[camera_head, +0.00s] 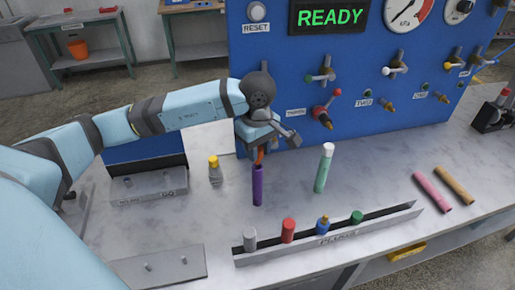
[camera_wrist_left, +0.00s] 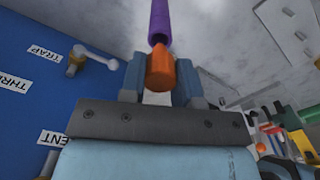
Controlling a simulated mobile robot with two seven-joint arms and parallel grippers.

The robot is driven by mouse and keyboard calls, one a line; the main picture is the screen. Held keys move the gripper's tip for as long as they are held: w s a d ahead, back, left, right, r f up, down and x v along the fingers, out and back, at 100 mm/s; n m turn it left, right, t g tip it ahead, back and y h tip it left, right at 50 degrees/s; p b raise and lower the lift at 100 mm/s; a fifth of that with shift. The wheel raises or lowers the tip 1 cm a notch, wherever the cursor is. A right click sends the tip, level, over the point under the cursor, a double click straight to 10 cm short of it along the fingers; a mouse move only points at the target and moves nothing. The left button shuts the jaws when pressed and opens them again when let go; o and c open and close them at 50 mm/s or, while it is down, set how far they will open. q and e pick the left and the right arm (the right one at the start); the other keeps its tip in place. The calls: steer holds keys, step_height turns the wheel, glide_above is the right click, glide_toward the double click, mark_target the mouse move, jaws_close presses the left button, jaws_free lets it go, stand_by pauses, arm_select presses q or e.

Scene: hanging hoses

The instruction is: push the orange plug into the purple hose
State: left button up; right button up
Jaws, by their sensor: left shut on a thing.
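My left gripper (camera_head: 260,147) is shut on the orange plug (camera_head: 260,156) and holds it pointing down above the workbench. In the left wrist view the orange plug (camera_wrist_left: 161,72) sits between the two fingers, its tapered tip toward the purple hose (camera_wrist_left: 159,20). The purple hose (camera_head: 257,187) stands upright on the bench right below the plug, its open mouth up. The tip is in line with the mouth and very close to it; I cannot tell whether it touches or is slightly inside. My right gripper is not in view.
A plug rack (camera_head: 330,240) with several coloured plugs stands in front. A green hose (camera_head: 324,168) stands to the right; a pink hose (camera_head: 432,191) and a tan hose (camera_head: 455,185) lie farther right. The blue panel (camera_head: 300,80) with valves rises close behind the gripper.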

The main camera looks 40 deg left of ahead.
mark_target(257, 164)
arm_select(q)
steer(key=shift+f+b, duration=1.05)
steer(key=shift+f, duration=0.1)
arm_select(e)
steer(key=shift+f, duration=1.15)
arm_select(q)
steer(key=shift+f+b, duration=0.75)
steer(key=shift+f, duration=0.05)
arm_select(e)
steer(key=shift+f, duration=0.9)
arm_select(q)
steer(key=o, duration=1)
steer(key=shift+c, duration=0.2)
steer(key=shift+r, duration=0.55)
step_height(257, 164, up, 13)
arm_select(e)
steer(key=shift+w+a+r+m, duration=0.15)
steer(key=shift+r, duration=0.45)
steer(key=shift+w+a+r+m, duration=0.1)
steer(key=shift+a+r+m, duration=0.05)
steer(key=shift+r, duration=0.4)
arm_select(q)
steer(key=shift+r+p, duration=0.15)
steer(key=shift+p, duration=0.15)
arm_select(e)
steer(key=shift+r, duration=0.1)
